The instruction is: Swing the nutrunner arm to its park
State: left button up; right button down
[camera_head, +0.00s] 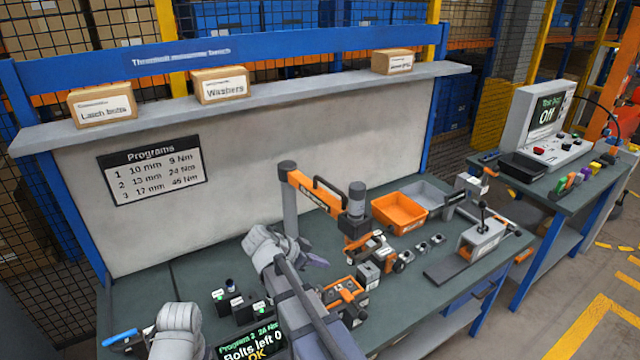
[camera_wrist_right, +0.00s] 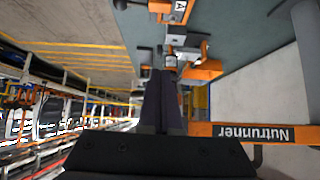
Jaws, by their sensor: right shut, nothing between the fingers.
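The orange nutrunner arm (camera_head: 318,198) extends rightward from a grey post (camera_head: 290,212) on the bench. Its grey-topped tool head (camera_head: 357,200) hangs near the orange bin. In the right wrist view the orange bar (camera_wrist_right: 215,130) shows its "Nutrunner" label upside down. My right gripper (camera_head: 318,262) is in front of the post, below the arm in the picture. In the wrist view its dark fingers (camera_wrist_right: 160,85) are together and empty, beside the bar. I cannot tell whether they touch it. My left gripper is out of view; only a left arm link shows. No marked park spot is clear.
An orange bin (camera_head: 399,211) and a grey bin stand behind the tool. An orange-topped fixture (camera_head: 345,293) and a clamp stand (camera_head: 482,238) are on the bench. A display (camera_head: 252,343) reads "Bolts left 0 OK". A test unit (camera_head: 538,128) stands right.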

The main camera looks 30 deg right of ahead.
jog(key=s+a+r+m+p, duration=0.1)
jog(key=a+r+m+p, duration=0.2)
jog(key=m, duration=1.4)
jog(key=s+a+r+m+t+p, duration=0.1)
jog(key=a+r+m+p, duration=0.2)
jog(key=m, duration=1.4)
notch_tip(320, 180, up, 3)
jog(key=p, duration=0.3)
jog(key=shift+m+y, duration=0.3)
jog(key=shift+m, duration=0.1)
jog(key=shift+f, duration=0.1)
